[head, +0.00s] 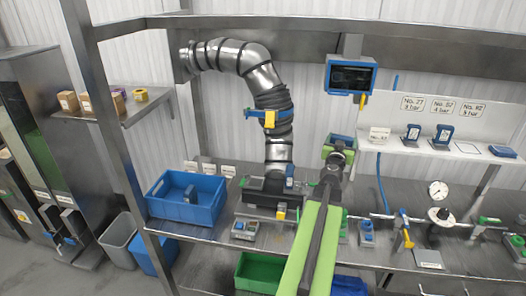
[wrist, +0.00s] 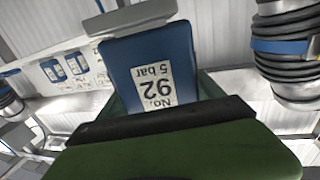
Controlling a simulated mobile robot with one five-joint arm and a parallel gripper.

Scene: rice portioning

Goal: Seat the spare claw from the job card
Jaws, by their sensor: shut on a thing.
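A blue claw (wrist: 120,55) with a white label reading "No. 92, 5 bar", upside down in the wrist view, fills the middle of that view. My gripper (wrist: 165,115) is shut on it; its green and black parts cover the claw's lower end. In the head view my gripper (head: 340,152) is raised above the bench, in front of the back wall, and the held claw (head: 342,139) shows only as a small blue patch. Two more blue claws (head: 412,133) (head: 442,136) stand on the white shelf at right. The job card cannot be picked out surely.
A blue bin (head: 186,213) stands on the bench (head: 215,240) at left. A jointed metal duct (head: 258,75) hangs beside my arm. A dark screen (head: 350,77) is above. Pipework with gauges and a yellow-handled valve (head: 404,232) fills the right bench. A green bin (head: 262,272) sits below.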

